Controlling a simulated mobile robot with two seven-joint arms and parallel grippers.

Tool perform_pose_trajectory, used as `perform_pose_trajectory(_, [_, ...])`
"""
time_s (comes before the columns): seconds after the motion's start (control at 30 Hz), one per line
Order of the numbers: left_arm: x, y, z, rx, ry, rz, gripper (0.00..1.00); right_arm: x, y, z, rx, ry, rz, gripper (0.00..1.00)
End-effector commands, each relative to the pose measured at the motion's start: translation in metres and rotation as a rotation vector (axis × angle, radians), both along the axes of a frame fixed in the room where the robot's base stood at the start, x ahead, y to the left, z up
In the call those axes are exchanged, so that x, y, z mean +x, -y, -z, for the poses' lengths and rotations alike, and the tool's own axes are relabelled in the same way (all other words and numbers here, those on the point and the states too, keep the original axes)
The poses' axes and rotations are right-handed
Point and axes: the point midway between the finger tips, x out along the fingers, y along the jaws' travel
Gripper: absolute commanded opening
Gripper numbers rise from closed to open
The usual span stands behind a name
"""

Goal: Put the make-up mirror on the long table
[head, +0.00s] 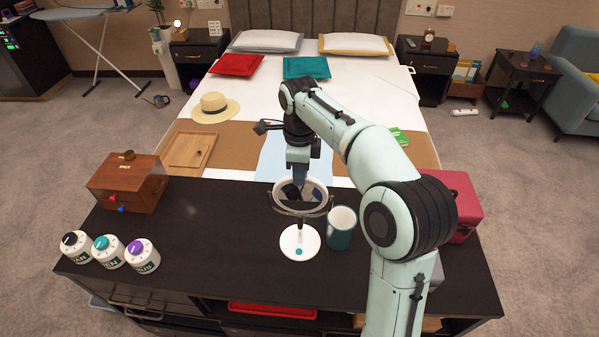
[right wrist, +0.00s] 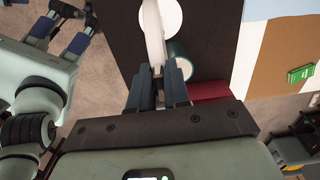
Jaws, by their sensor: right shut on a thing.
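The make-up mirror (head: 299,242) has a round white base with a teal spot, a thin stem and a round tilting glass. It is upright over the dark long table (head: 200,240), near its middle. Its base looks to be on the top or very close above it. My right gripper (head: 300,183) is shut on the upper rim of the mirror. In the right wrist view the mirror (right wrist: 157,22) runs edge-on between the fingers (right wrist: 158,88). My left gripper (right wrist: 72,28) shows only in the right wrist view, at upper left, apart from the table, with its fingers spread.
A teal mug (head: 342,230) stands just right of the mirror. A red box (head: 462,205) is at the table's right end, partly behind my arm. A wooden box (head: 127,183) and several white canisters (head: 108,252) are at left. Bare tabletop lies between them and the mirror.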

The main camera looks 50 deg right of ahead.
Motion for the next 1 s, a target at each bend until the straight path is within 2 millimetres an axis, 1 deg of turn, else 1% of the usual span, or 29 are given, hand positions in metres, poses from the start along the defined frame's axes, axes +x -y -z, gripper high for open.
perform_pose_trajectory(0.13, [0.001,0.0,-0.001,0.0,0.001,0.0,0.0,0.001,0.0,-0.002,0.0,0.003,0.0,0.0])
perform_pose_trajectory(0.27, [-0.001,0.0,0.001,0.0,-0.001,0.0,0.0,0.0,0.0,0.001,0.0,0.001,0.0,0.0])
perform_pose_trajectory(0.3, [-0.001,0.0,0.001,0.0,-0.001,0.0,0.0,0.0,0.0,0.003,0.0,-0.001,0.0,0.2])
perform_pose_trajectory(0.37, [-0.001,0.0,0.001,0.0,-0.001,0.0,0.0,0.0,0.0,0.002,0.0,0.0,0.0,0.39])
perform_pose_trajectory(0.4, [-0.001,0.0,0.001,0.0,-0.001,0.0,0.0,0.0,0.0,0.002,0.0,0.0,0.0,0.42])
perform_pose_trajectory(0.67, [0.0,0.0,0.0,0.0,0.0,0.0,0.0,0.0,0.0,0.001,0.0,0.0,0.0,0.42])
perform_pose_trajectory(0.77, [0.002,0.0,-0.003,0.0,0.002,0.0,0.0,0.001,0.0,-0.005,0.0,0.001,0.0,0.42])
perform_pose_trajectory(0.87, [0.006,0.0,-0.007,0.0,0.007,0.0,0.0,0.001,0.0,-0.02,0.0,0.004,0.0,0.42])
perform_pose_trajectory(1.0, [0.014,0.0,-0.017,0.0,0.016,0.0,0.0,0.002,0.001,-0.051,-0.001,0.006,0.0,0.42])
